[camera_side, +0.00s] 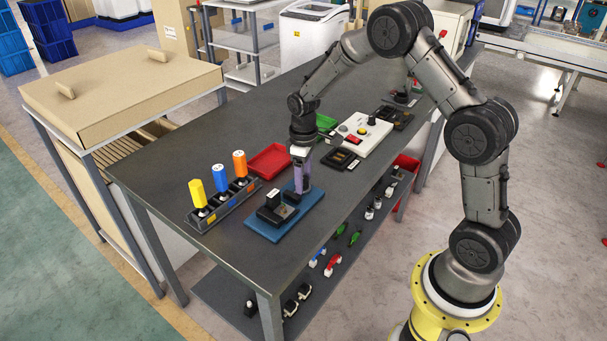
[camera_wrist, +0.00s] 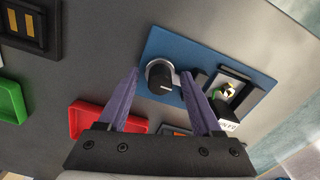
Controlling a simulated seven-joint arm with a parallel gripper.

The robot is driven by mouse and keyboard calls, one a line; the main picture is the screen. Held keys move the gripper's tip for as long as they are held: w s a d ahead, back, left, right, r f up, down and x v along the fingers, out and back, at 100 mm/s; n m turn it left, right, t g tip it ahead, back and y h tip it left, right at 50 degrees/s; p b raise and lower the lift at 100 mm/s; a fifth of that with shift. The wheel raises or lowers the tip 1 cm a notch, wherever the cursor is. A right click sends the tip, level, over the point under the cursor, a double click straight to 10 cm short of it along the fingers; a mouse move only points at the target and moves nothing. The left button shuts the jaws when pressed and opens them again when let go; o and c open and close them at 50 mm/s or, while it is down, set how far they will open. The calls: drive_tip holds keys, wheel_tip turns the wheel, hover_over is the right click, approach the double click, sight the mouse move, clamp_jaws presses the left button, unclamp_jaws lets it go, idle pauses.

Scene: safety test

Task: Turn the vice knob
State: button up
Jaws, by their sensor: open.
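The black vice knob (camera_wrist: 159,74) with a silver collar stands on a blue plate (camera_wrist: 187,42) in the wrist view. My gripper (camera_wrist: 160,78) is open, its two purple fingers pointing at the plate. The fingertips lie on either side of the knob, the right one closer to it; I cannot tell whether either touches. The black vice block (camera_wrist: 232,92) sits on the plate right of the fingers. In the side view my gripper (camera_side: 302,188) points down over the far end of the blue plate (camera_side: 262,233), and hides the knob. The vice block (camera_side: 275,210) is left of it.
A red tray (camera_side: 270,160) lies behind the plate. A rack with yellow, blue and orange cylinders (camera_side: 221,204) stands to the left. A white panel with buttons (camera_side: 362,137) and black trays lie farther back. The table's front edge is close to the plate.

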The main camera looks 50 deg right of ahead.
wheel_tip(320, 180, up, 14)
idle(0.5)
drive_tip(key=s+a+r+t, duration=0.2)
drive_tip(key=s+a+r, duration=0.1)
drive_tip(key=s+r, duration=0.35)
drive_tip(key=s+a+r+t, duration=0.2)
drive_tip(key=s+a+r, duration=0.25)
drive_tip(key=r, duration=0.35)
drive_tip(key=s+f+m, duration=0.1)
drive_tip(key=s+f, duration=0.2)
drive_tip(key=s, duration=0.4)
drive_tip(key=s+a+f+m+t, duration=0.1)
drive_tip(key=s+f+m, duration=0.1)
drive_tip(key=s, duration=0.6)
drive_tip(key=shift+s+a+f+t, duration=0.25)
drive_tip(key=shift+f+t, duration=0.05)
drive_tip(key=shift+f, duration=0.45)
